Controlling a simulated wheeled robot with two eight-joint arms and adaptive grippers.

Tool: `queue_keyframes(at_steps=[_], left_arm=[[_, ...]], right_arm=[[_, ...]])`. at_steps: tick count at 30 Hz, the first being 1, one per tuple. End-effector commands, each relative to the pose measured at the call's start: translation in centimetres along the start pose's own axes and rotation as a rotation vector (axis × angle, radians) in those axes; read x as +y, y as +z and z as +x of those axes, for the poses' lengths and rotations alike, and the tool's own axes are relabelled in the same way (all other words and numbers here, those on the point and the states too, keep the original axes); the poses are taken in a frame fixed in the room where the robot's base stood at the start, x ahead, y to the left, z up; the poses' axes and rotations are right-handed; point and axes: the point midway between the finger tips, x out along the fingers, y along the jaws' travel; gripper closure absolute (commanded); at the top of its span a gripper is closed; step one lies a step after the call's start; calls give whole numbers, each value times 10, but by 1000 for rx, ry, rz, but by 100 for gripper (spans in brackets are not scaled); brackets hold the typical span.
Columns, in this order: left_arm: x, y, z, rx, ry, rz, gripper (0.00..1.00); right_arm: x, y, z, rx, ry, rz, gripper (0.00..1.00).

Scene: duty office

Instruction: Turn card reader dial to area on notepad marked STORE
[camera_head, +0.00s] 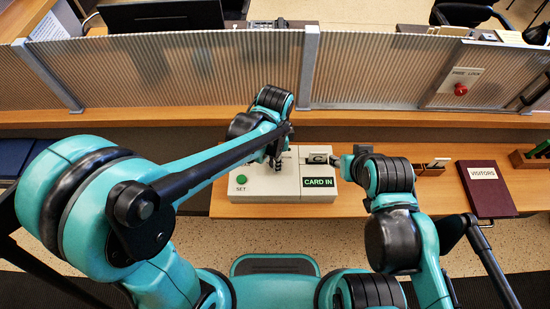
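The card reader (261,188) is a pale box on the desk, with a green button (241,179) marked SET and a green display (319,182) reading CARD IN. A small card marked C (318,158) shows at its upper right. My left gripper (277,162) points down at the reader's upper middle. It hides what is beneath, and I cannot make out the dial or whether the fingers are closed on it. My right gripper (338,162) is at the reader's right edge, beside the card; its finger state is unclear. I cannot identify a notepad.
A dark red VISITORS book (490,192) lies on the desk (448,204) at right. A small dark holder with a white piece (439,162) stands left of it. A ribbed screen (390,72) with a red knob (460,89) runs behind the desk.

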Motion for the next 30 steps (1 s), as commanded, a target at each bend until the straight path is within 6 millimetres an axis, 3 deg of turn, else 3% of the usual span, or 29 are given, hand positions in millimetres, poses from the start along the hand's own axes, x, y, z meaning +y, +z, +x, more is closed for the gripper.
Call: queue_keyframes(at_steps=[11,12,14,15,25,30], left_arm=[[0,0,0,0,0,6,99],[0,0,0,0,0,5,67],[0,0,0,0,0,5,52],[0,0,0,0,0,5,49],[0,0,-3,0,0,4,49],[0,0,-26,0,0,4,49]], right_arm=[[0,0,0,0,0,0,60],[0,0,0,0,0,0,60],[0,0,0,0,0,0,60],[0,0,0,0,0,0,60],[0,0,0,0,0,0,60],[0,0,0,0,0,0,60]])
